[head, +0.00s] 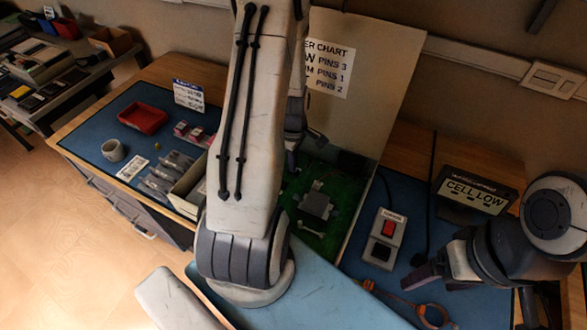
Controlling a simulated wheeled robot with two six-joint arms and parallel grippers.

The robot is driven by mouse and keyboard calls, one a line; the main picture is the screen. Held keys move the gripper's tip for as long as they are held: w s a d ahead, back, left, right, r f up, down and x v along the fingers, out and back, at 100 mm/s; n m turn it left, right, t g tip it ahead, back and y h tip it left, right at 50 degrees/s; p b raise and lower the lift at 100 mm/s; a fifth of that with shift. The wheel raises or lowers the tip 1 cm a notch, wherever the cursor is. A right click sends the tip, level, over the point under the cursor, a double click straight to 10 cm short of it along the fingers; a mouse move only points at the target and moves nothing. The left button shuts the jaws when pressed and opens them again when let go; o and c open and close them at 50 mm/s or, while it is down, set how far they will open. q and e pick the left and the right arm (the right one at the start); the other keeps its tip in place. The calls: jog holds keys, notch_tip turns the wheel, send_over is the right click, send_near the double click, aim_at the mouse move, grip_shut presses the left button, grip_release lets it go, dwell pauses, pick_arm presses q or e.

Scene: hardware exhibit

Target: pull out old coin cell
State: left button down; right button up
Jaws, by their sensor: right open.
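A green circuit board (345,195) lies on the bench behind my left arm, with a grey block (317,204) and small light parts on it. I cannot make out the old coin cell; it may be too small or hidden by my arm. My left gripper (302,150) is partly hidden behind my own arm, above the board's far left part; its jaws are not clear. My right gripper (422,283) is open over the blue mat at the right, apart from the board. A dark display (472,195) reads "CELL LOW".
A grey box with a red switch (384,238) stands right of the board. Orange-handled tool loops (432,314) lie at the front. A chart panel (365,80) stands behind. At left are a red tray (142,118), a mug (113,150) and clear packets (170,172).

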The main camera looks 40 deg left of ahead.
pick_arm(q)
jog(key=shift+r+p, duration=1.2)
jog(key=shift+r, duration=0.25)
jog(key=shift+r, duration=0.1)
jog(key=shift+r+p, duration=2.25)
jog(key=shift+r, duration=0.3)
